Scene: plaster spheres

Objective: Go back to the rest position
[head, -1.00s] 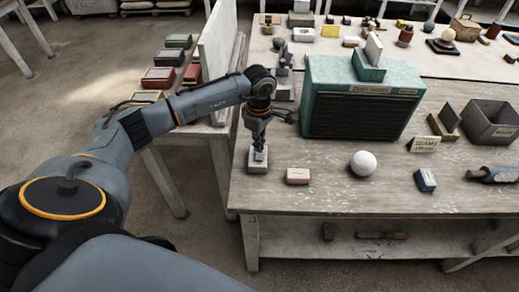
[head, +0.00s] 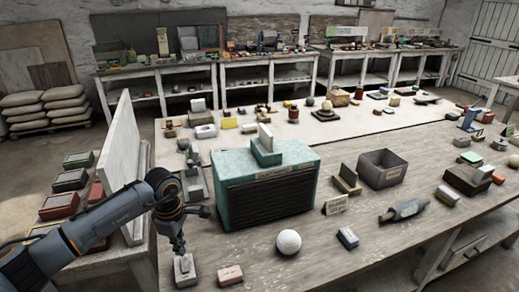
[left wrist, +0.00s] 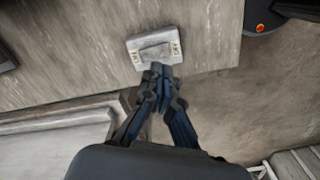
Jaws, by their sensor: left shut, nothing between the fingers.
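My left gripper (head: 181,252) is at the front left corner of the table, pointing down with its fingers together and nothing between them. Right by its tips is a small pale switch block (head: 186,273) with a rocker on top. In the left wrist view the shut fingertips (left wrist: 158,72) are at the near edge of this switch block (left wrist: 146,41), which has dark lettering at each end. I cannot tell whether the tips touch it. My right gripper is in neither current view.
A teal box (head: 230,180) with a dark front stands right of my left arm. A white sphere (head: 288,242) and a pinkish block (head: 230,275) lie in front. A pale upright panel (head: 122,150) stands close to the left arm. A grey bin (head: 382,168) is farther right.

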